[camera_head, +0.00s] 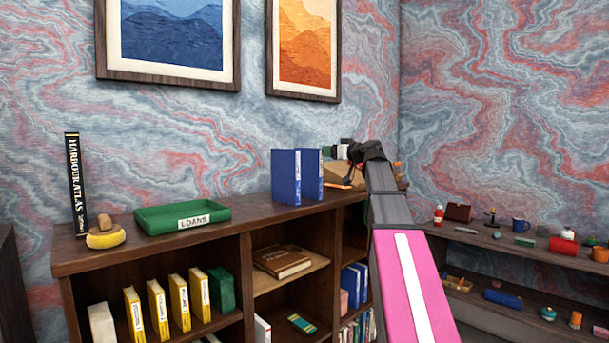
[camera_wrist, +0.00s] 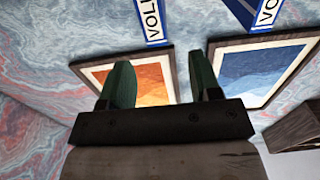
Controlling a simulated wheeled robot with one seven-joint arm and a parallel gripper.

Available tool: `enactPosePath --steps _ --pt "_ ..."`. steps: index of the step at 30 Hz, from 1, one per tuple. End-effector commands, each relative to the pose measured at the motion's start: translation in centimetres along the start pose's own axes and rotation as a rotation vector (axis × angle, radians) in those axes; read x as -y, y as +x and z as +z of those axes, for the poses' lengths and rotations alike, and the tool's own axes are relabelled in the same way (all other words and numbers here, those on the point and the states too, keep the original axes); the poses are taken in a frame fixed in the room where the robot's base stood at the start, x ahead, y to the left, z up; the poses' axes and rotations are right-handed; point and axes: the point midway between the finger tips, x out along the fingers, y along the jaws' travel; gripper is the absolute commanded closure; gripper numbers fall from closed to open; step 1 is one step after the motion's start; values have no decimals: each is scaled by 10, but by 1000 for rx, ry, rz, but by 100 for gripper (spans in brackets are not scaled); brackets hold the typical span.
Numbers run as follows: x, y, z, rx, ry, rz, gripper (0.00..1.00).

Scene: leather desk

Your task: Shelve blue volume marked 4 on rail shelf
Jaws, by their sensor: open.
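Two blue volumes stand upright side by side on top of the bookcase, the left one (camera_head: 286,178) and the right one (camera_head: 311,176). Their spines read VOL in the wrist view, on one volume (camera_wrist: 151,22) and the other (camera_wrist: 265,12); the numbers are cut off, so I cannot tell which is 4. My gripper (camera_head: 338,152) is just right of them near their top edges, its fingers partly hidden. In the wrist view my gripper (camera_wrist: 158,62) is open and empty, with the volumes beyond its fingertips. Several blue books (camera_head: 353,285) stand in a lower right compartment. I cannot tell which board is the rail shelf.
The bookcase top (camera_head: 150,250) also carries a green LOANS tray (camera_head: 182,216), a yellow round object (camera_head: 105,238) and a tall black atlas (camera_head: 75,184). A cardboard box (camera_head: 343,172) is behind my arm. A cluttered side shelf (camera_head: 520,252) stands at right.

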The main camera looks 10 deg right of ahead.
Motion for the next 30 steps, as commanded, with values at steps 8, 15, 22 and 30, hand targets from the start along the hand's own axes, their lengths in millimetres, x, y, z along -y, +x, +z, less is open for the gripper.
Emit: enactPosePath --steps 8,15,22,30 --pt "-1 42 1 2 0 -1 43" --pt "-2 56 4 3 1 -1 43" --pt "-5 87 10 2 1 -2 43" --pt "-4 100 11 2 1 0 43"
